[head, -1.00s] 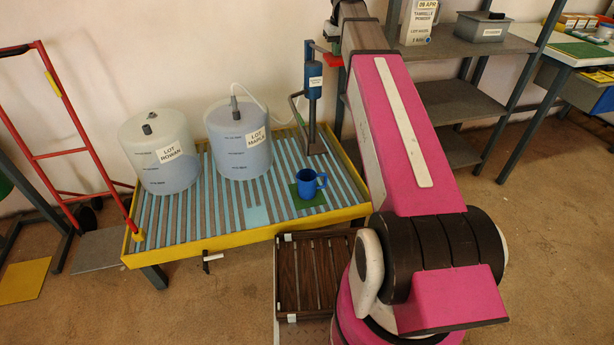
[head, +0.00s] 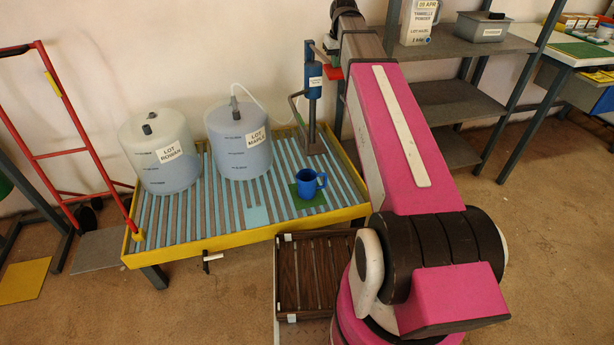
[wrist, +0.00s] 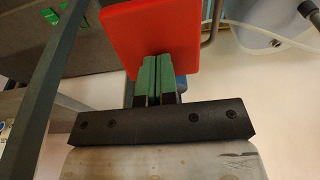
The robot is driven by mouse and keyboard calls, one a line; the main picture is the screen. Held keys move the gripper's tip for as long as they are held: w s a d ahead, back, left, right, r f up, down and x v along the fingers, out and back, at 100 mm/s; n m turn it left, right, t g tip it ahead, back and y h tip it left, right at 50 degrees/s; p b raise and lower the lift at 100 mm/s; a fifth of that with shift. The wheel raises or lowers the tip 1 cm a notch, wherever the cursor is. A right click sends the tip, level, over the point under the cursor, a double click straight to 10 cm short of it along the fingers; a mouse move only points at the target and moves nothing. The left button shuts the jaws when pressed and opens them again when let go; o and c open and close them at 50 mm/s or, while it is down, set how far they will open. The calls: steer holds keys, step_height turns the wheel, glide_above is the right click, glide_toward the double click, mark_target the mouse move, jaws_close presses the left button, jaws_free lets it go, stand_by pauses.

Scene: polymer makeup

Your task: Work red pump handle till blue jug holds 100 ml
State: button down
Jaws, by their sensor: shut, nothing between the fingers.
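The red pump handle (wrist: 150,40) is a flat red plate filling the upper middle of the wrist view; a bit of it shows beside my arm in the head view (head: 333,72). My gripper (wrist: 153,62) has its green-tipped fingers shut together with nothing between them, overlapping the red plate in view. I cannot tell whether they touch it. The pump (head: 315,82) is a blue cylinder on a grey post. The blue jug (head: 306,186) stands upright on a green pad (head: 312,203) in front of the pump. Its liquid level cannot be made out.
Two pale drums, LOT ROWAN (head: 155,155) and LOT MAPLE (head: 237,145), stand on the yellow-edged slatted bench (head: 195,248). A clear hose (head: 258,98) rises from the LOT MAPLE drum. Grey shelves (head: 450,100) stand right of my arm. A brown slatted crate (head: 315,275) is below the bench.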

steer(key=shift+f, duration=3.1)
steer(key=shift+r, duration=0.15)
step_height(320, 180, up, 15)
